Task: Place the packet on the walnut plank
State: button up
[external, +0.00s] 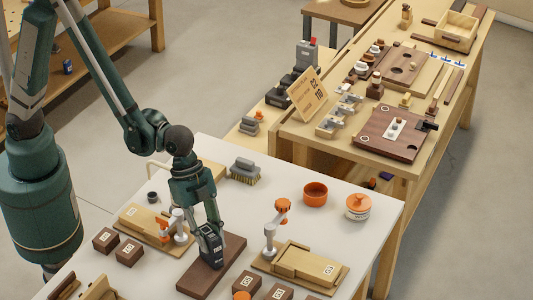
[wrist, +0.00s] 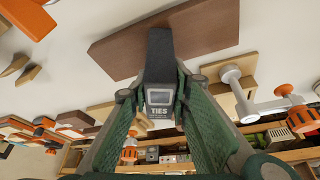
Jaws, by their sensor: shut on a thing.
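My gripper (external: 209,222) is shut on a dark packet (external: 212,248) with a pale label. In the wrist view the packet (wrist: 159,62) reads "TIES" and sits upright between the two green fingers (wrist: 157,92). The walnut plank (external: 203,279) is a flat dark brown board on the white table. The packet is over the plank's middle, its lower end at or very near the surface; I cannot tell whether they touch. The plank (wrist: 210,28) also shows behind the packet in the wrist view.
Wooden fixtures with orange-knobbed clamps stand left (external: 150,225) and right (external: 300,265) of the plank. Small dark blocks (external: 106,240) lie at the left.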

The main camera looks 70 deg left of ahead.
jog(key=shift+f, duration=0.1)
jog(key=o, duration=0.5)
jog(key=shift+f, duration=0.1)
jog(key=shift+c, duration=0.2)
jog(key=o, duration=0.4)
jog(key=shift+r, duration=0.3)
jog(key=shift+p+v, duration=0.8)
jog(key=shift+v, duration=5.1)
